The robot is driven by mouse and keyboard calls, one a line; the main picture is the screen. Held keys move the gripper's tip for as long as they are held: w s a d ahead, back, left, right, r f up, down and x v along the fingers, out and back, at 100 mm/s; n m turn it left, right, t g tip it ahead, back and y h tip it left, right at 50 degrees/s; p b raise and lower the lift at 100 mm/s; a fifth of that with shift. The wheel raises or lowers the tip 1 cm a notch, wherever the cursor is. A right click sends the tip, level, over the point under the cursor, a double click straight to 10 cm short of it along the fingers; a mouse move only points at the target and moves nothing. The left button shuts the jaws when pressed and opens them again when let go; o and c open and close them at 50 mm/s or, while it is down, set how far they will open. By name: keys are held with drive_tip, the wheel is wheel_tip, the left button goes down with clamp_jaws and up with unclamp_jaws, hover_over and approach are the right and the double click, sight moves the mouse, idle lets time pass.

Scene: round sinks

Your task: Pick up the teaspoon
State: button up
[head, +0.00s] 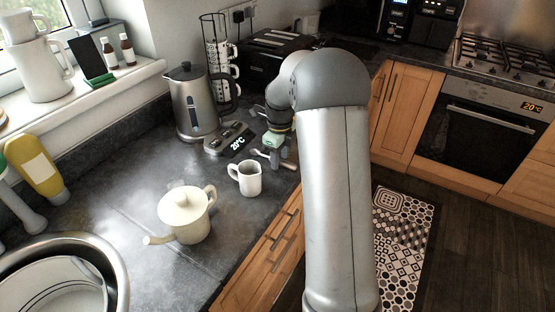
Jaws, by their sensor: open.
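My gripper (274,158) is in the head view, low over the counter near its front edge, just behind and to the right of a white mug (245,178). Its jaws are open, but the fingers are small and partly mixed with what lies behind them. I cannot make out a teaspoon clearly. It may be hidden by my gripper or arm, or too small to tell from the fingers. Whether anything lies between the fingers cannot be seen.
A cream teapot (185,216) stands in front of the mug. A mug rack (220,60) and toaster (268,50) are behind. A round sink (117,268) is front left.

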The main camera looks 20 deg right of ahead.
drive_tip(key=shift+f, duration=0.1)
drive_tip(key=shift+c, duration=0.3)
clamp_jaws()
